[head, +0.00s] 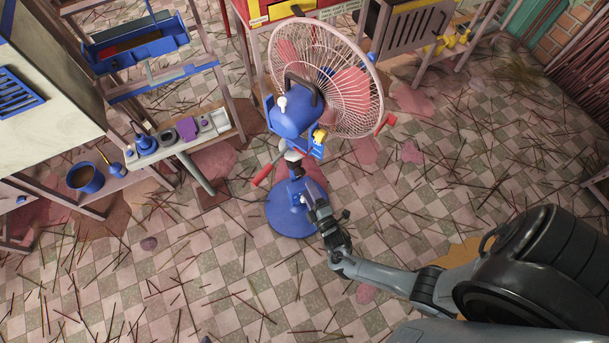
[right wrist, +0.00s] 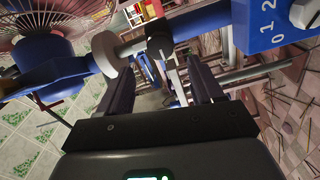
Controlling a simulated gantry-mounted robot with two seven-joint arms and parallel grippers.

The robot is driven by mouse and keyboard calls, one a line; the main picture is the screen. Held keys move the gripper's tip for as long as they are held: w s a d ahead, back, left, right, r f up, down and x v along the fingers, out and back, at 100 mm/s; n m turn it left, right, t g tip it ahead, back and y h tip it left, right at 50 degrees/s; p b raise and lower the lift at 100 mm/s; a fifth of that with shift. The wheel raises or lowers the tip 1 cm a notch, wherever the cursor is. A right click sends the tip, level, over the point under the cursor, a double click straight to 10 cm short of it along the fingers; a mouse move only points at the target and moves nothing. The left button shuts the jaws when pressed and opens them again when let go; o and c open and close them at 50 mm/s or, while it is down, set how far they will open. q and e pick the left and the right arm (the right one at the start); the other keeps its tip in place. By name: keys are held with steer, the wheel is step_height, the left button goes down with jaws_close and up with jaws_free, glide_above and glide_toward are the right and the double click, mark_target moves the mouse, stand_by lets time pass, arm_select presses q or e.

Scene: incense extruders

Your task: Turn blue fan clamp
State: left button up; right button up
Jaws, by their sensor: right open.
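The blue pedestal fan (head: 297,118) stands upright on its round blue base (head: 290,215) in the head view. My right gripper (head: 314,193) is beside the fan's pole, low down and to its right. In the right wrist view the right gripper (right wrist: 160,78) is open, with its two dark fingers apart. A blue control box (right wrist: 268,22) marked 0, 1, 2 is at upper right. My left gripper is not in view.
A bench with a blue-handled tool and small parts (head: 180,140) stands left of the fan. A blue bucket (head: 86,178) sits on a lower shelf. Thin sticks litter the checkered floor (head: 200,270). A metal-fronted cabinet (head: 412,38) stands behind at right.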

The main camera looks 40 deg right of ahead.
steer(key=v, duration=0.3)
steer(key=shift+w, duration=0.1)
stand_by(0.3)
